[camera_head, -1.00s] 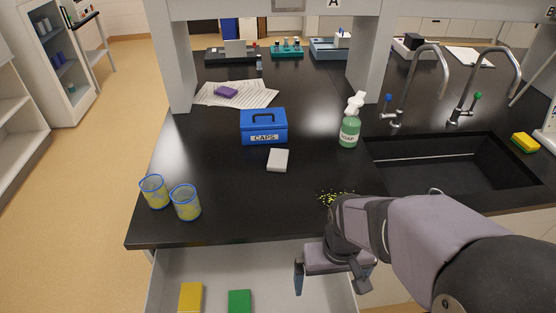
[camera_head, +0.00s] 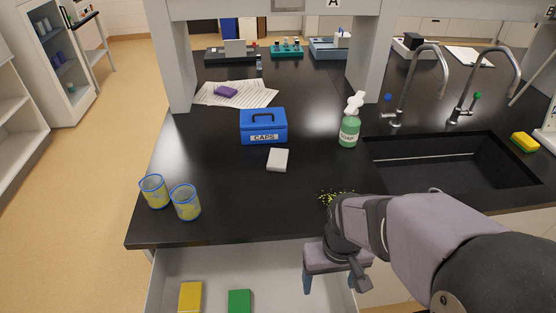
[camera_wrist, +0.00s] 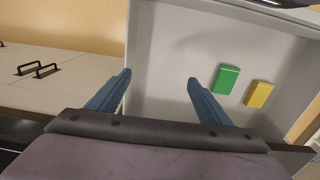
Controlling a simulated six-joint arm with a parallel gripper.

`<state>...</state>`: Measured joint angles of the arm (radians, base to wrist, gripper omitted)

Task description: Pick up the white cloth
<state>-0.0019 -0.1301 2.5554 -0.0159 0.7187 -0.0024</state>
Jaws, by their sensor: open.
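A small white folded block-like piece (camera_head: 277,160), which looks like the white cloth, lies flat on the black bench top in front of the blue CAPS box. My gripper (camera_head: 334,284) is below and to the right of it in the picture, past the bench's front edge and over the open drawer. In the wrist view my gripper (camera_wrist: 159,78) is open, with nothing between its blue fingers. The white piece does not show in the wrist view.
The open drawer (camera_head: 215,262) holds a yellow block (camera_head: 190,297) and a green block (camera_head: 240,301). Two blue-rimmed cups (camera_head: 186,203) stand at the bench's left front. The CAPS box (camera_head: 263,126), soap bottle (camera_head: 350,122), yellow crumbs (camera_head: 335,196) and sink (camera_head: 450,165) are nearby.

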